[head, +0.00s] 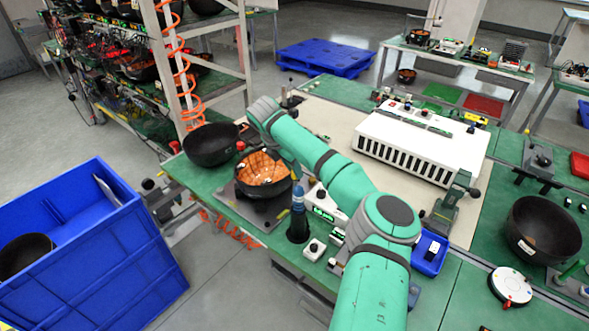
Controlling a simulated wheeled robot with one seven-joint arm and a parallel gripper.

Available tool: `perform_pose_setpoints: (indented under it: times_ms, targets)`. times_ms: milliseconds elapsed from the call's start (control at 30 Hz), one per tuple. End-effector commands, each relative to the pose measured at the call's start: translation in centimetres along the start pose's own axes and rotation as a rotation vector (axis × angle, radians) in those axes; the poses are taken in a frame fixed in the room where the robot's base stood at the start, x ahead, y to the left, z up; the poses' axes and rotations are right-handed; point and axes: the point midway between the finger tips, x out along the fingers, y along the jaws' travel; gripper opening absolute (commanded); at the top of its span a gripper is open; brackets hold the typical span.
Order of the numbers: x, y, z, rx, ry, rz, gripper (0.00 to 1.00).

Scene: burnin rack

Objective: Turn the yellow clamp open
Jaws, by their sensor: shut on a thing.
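My gripper (294,172) points down from the end of my green arm, at the right rim of a black bowl (262,200) with an orange, coil-like inside. Its jaws are small and dark here and partly covered by my arm. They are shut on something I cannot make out. No yellow clamp shows clearly at the jaws, so I cannot tell its turn. The bowl sits on a grey plate (229,197) on the green bench.
A second black bowl (210,145) stands just left. A dark bottle with a blue top (298,205) and a small white box (314,250) stand in front. A white slotted unit (425,145) lies behind my arm. A blue crate (100,265) stands at the left.

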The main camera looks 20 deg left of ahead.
Motion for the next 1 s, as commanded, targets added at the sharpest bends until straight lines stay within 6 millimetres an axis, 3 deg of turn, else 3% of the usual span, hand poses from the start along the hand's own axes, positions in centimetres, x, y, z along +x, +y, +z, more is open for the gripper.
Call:
perform_pose_setpoints:
  times_ms: [200, 233, 300, 667, 833, 1000]
  targets:
    - [-0.1, -0.1, 0.2, 0.001, -0.004, 0.001, 0.00]
    - [-0.1, -0.1, 0.2, 0.001, -0.004, 0.001, 0.25]
    - [-0.1, -0.1, 0.2, 0.001, -0.004, 0.000, 0.42]
    - [-0.3, 0.0, 0.1, -0.001, -0.002, 0.000, 0.42]
    - [-2.4, 0.0, 0.1, -0.003, -0.003, 0.002, 0.42]
    - [-5.7, 0.0, 0.1, -0.002, -0.004, 0.003, 0.42]
